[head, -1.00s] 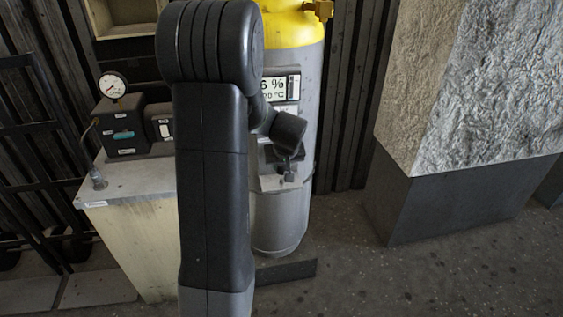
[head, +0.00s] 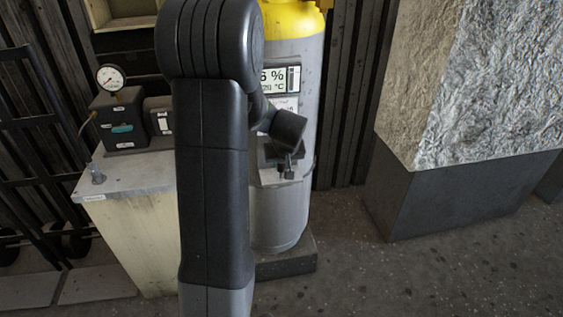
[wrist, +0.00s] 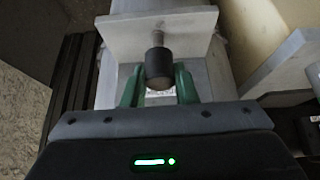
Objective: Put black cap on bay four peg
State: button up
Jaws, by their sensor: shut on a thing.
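The black cap (wrist: 159,69) shows in the wrist view between the two green fingers of my gripper (wrist: 159,84), which is shut on it. A thin metal peg (wrist: 158,39) stands in line with the cap, between it and a pale plate (wrist: 185,25). The cap's far end meets or overlaps the peg in this view; I cannot tell how far it is on. In the head view my gripper (head: 288,168) is small and dark in front of the grey cylinder (head: 278,215). No bay number is readable.
The cylinder has a yellow top (head: 292,22) and a display (head: 280,79). A bench (head: 135,178) with a gauge (head: 111,77) stands to the left. A rough stone block (head: 485,80) on a dark base stands right. Floor is clear between.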

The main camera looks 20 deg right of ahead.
jog(key=shift+f+b, duration=1.45)
jog(key=o, duration=1)
jog(key=p+v, duration=0.1)
jog(key=v, duration=1.2)
jog(key=shift+s+r+p, duration=0.2)
jog(key=shift+r+p, duration=0.15)
jog(key=b+x, duration=0.1)
jog(key=x, duration=1.3)
jog(key=shift+b, duration=0.35)
jog(key=shift+r, duration=0.25)
jog(key=shift+f, duration=0.1)
